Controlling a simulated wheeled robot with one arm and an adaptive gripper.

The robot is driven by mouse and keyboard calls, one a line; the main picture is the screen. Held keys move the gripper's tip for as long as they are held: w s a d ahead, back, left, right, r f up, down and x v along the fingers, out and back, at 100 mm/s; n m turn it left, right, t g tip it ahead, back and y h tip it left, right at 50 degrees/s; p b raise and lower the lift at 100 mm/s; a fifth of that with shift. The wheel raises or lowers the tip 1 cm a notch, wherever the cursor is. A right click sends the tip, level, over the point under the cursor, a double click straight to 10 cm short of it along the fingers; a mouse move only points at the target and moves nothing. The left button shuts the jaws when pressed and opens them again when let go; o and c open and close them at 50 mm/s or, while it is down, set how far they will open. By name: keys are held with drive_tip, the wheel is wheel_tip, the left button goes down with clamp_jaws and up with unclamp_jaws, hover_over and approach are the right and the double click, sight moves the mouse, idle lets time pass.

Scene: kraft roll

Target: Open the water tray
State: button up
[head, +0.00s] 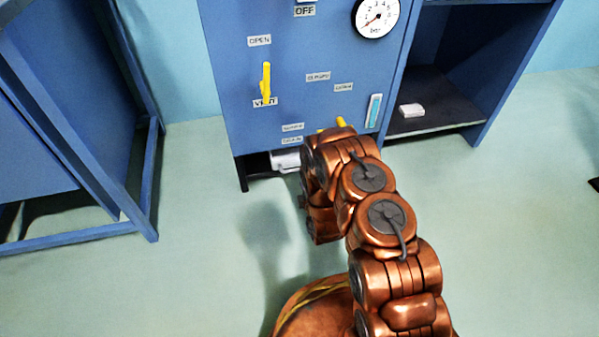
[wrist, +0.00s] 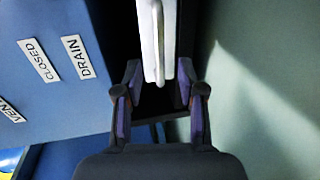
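The water tray (head: 286,160) is a white drawer low at the bottom of the blue cabinet, partly hidden by my arm in the head view. In the wrist view the tray (wrist: 147,30) shows as a white front with a pale bar handle (wrist: 159,72). My gripper (wrist: 160,82) is open, with one finger on each side of the handle's near end. I cannot tell whether either finger touches it. In the head view my gripper is hidden behind my own arm.
The blue cabinet (head: 230,85) carries a yellow lever (head: 266,80), a gauge (head: 377,17) and a sight glass (head: 374,110). A DRAIN label (wrist: 76,57) is beside the tray. A shelf (head: 430,100) stands right, a blue frame (head: 150,180) left. The floor in front is clear.

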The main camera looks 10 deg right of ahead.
sight(299, 169)
drive_tip(key=b+x, duration=0.3)
drive_tip(key=x, duration=0.4)
drive_tip(key=shift+w, duration=0.3)
clamp_jaws()
idle(0.4)
